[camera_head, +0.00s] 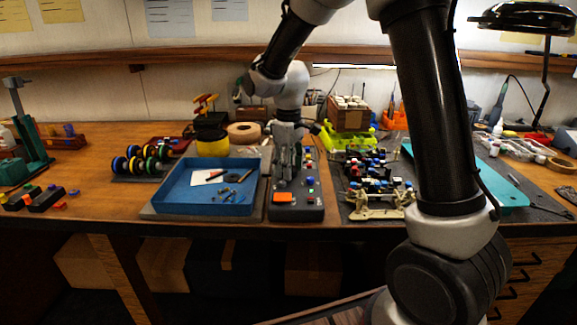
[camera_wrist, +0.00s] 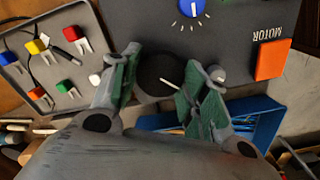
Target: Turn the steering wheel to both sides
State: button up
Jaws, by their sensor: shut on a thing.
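The dark control box (camera_head: 298,213) stands at the front middle of the bench. It also shows in the wrist view (camera_wrist: 235,30), with a blue knob (camera_wrist: 191,8) and an orange switch (camera_wrist: 272,59) marked MOTOR. A round black wheel (camera_wrist: 158,72) with a short pale line sits between my fingers, which I take as the steering wheel. My gripper (camera_head: 285,172) points down over the box, with green pads against both sides of the wheel in the wrist view (camera_wrist: 163,76). It is shut on the wheel. The fingers hide the wheel's edges.
A blue tray (camera_head: 166,211) with small tools lies just left of the box. A racecar chassis (camera_head: 378,212) with many parts stands close on the right. A grey tray (camera_wrist: 13,80) with coloured plugs shows in the wrist view. The bench's front edge is near.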

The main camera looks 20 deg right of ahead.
dwell(0.3)
jog(key=o, duration=1)
jog(key=shift+r, duration=0.1)
notch_tip(320, 180, up, 12)
